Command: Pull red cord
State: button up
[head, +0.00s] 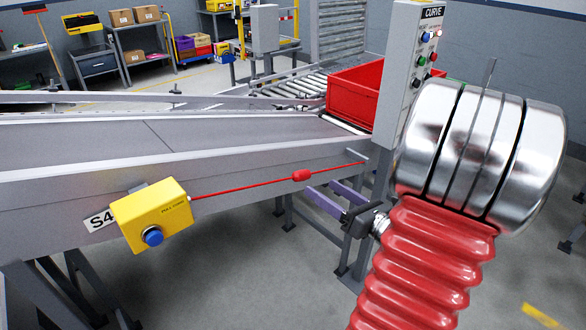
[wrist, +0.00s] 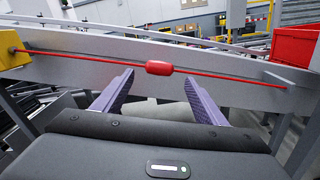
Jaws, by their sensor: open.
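The red cord (head: 240,187) runs along the side of the conveyor from a yellow pull-cord box (head: 152,214) to a bracket at the right. A red bead (head: 302,175) sits on it. In the wrist view the cord (wrist: 220,75) crosses the upper picture, with the bead (wrist: 159,68) near the middle. My gripper (wrist: 160,88) is open, its two purple fingers apart below the cord, with the bead between and beyond their tips. Nothing is between the fingers. In the head view my gripper (head: 328,190) is below and right of the bead, partly hidden by my arm.
The conveyor side (head: 60,225) lies just behind the cord. A red bin (head: 352,92) stands on the conveyor at the right, beside a grey control panel (head: 412,70) with buttons. A blue button (head: 153,236) is on the yellow box. Shelves stand far back.

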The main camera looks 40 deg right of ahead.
aim_at(302, 175)
jog(key=w, duration=1.3)
jog(key=shift+a, duration=0.2)
jog(key=shift+w, duration=0.1)
jog(key=shift+c, duration=0.6)
